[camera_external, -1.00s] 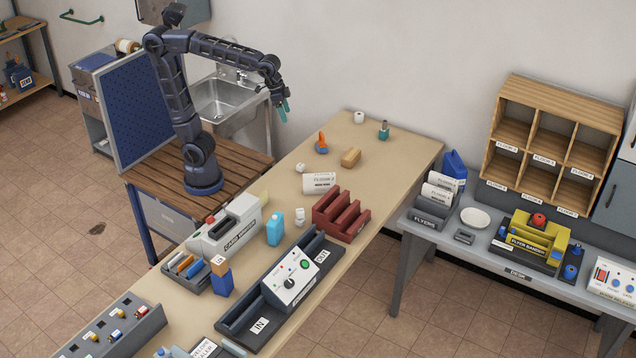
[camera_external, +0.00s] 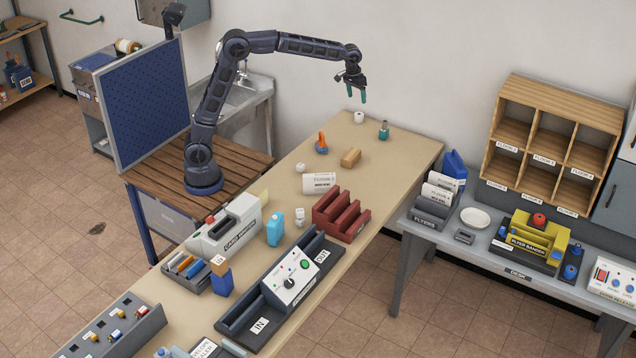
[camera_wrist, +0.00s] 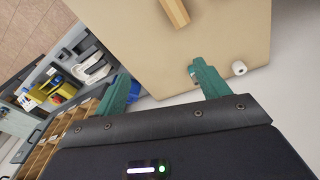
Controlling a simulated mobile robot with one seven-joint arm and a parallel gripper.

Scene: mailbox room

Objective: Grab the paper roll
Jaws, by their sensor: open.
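The paper roll (camera_external: 359,117) is a small white cylinder with a hole, standing at the far end of the long beige table. In the wrist view the roll (camera_wrist: 239,68) shows just right of the right finger, near the table edge. My gripper (camera_external: 357,97) is open and empty, raised in the air above that end of the table, with its teal fingers pointing down. In the wrist view the gripper (camera_wrist: 165,85) has its two teal fingers wide apart, with no object held between them.
A small teal bottle (camera_external: 384,131) stands to the right of the roll. A tan block (camera_external: 351,157) and an orange-handled tool (camera_external: 321,144) lie nearer on the table. The grey wall (camera_external: 400,50) rises behind. A wooden pigeonhole shelf (camera_external: 553,140) stands to the right.

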